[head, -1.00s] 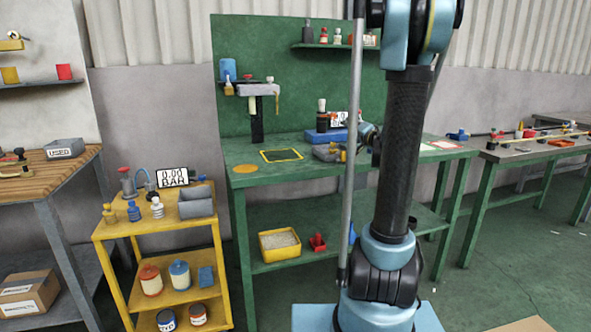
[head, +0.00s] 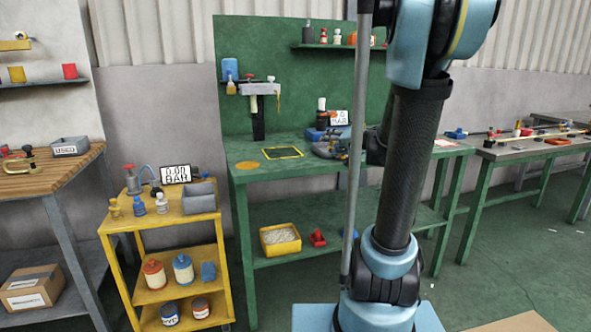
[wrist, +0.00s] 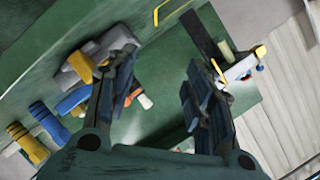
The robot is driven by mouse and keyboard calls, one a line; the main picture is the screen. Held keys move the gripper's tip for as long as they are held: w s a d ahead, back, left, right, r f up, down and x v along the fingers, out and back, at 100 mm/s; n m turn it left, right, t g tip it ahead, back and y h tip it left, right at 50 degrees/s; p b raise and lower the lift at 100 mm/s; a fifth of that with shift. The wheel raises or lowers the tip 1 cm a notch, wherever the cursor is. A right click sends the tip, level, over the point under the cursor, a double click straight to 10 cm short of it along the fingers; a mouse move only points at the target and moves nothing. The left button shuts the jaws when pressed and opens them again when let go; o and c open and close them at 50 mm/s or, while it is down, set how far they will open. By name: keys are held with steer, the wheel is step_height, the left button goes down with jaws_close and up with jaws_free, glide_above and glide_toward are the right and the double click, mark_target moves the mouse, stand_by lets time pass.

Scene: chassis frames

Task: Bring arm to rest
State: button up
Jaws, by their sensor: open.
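My gripper (wrist: 160,105) shows in the wrist view with its two dark fingers spread apart and nothing between them. Beyond the fingers the wrist view shows the green bench, tilted in the picture. In the head view my blue and black arm stands upright at the centre right, in front of the green workbench (head: 215,160). The arm and a thin grey pole hide part of the bench, and the gripper itself is mostly hidden there.
A yellow cart (head: 150,222) with bottles and cans stands left of the bench. A wooden-topped table (head: 50,175) is at the far left, a grey-topped table (head: 535,148) at the right. Grey and yellow items (wrist: 95,60) lie beside the left finger. Open floor (head: 500,240) shows at the right.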

steer(key=s+f+n+g+h, duration=0.1)
steer(key=s+f+g, duration=0.3)
steer(key=s, duration=0.5)
steer(key=s+f+n+g+h, duration=0.1)
steer(key=s+f+n+h, duration=0.1)
steer(key=s+f, duration=0.5)
steer(key=s+f+n+g+h, duration=0.1)
steer(key=s+f+g, duration=0.25)
steer(key=s, duration=0.65)
steer(key=s+d+f+g+h, duration=0.2)
steer(key=s+d+f+h, duration=0.1)
steer(key=s, duration=0.6)
steer(key=shift+d+f+h, duration=0.3)
steer(key=shift+d+f, duration=0.6)
steer(key=shift+d, duration=0.15)
steer(key=shift+w+f, duration=0.2)
steer(key=shift+w, duration=0.25)
